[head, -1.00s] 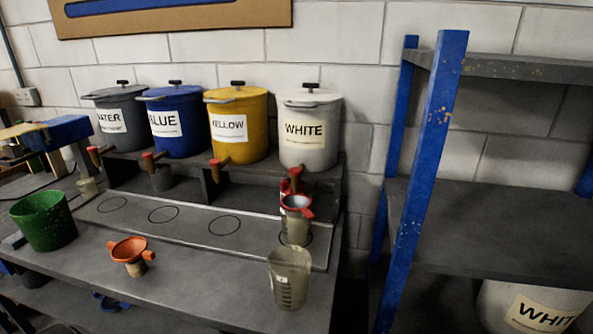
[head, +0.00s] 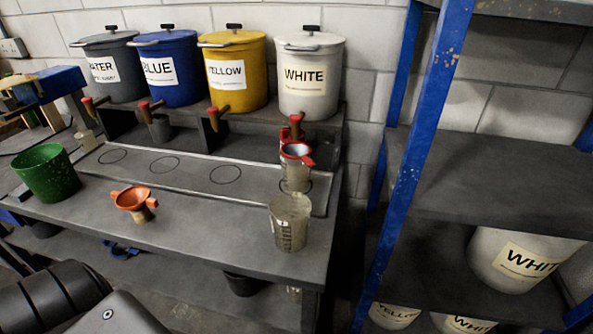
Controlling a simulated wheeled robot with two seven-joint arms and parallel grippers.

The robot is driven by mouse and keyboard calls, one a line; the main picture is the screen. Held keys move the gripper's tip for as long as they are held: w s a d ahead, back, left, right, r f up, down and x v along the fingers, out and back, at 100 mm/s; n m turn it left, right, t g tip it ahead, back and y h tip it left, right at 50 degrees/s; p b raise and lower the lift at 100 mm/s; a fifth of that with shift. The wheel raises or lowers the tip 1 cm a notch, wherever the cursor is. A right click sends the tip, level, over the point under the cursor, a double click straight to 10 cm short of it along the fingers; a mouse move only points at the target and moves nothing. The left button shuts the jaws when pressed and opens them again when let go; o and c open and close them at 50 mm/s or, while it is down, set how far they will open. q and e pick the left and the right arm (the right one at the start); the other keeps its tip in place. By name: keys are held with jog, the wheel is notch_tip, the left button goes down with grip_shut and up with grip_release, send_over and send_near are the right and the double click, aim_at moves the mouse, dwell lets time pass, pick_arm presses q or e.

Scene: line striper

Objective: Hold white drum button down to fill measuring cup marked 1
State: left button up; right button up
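The white drum (head: 309,75), labelled WHITE, stands at the right end of the raised shelf. Its red-topped spout (head: 293,126) points down at the front; I cannot make out a separate button. Under the spout, a measuring cup (head: 295,178) with a red-rimmed funnel (head: 297,151) on top stands on the bench. A second, larger clear measuring cup (head: 290,222) with dark markings stands nearer the bench's front edge. I cannot read which cup is marked 1, or see any fill level. Neither of my grippers shows.
Yellow (head: 235,72), blue (head: 168,68) and dark water (head: 109,69) drums stand left of the white one. An orange funnel (head: 134,199) and a green bucket (head: 47,172) sit on the bench (head: 190,222). A blue-posted rack (head: 425,135) stands at the right.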

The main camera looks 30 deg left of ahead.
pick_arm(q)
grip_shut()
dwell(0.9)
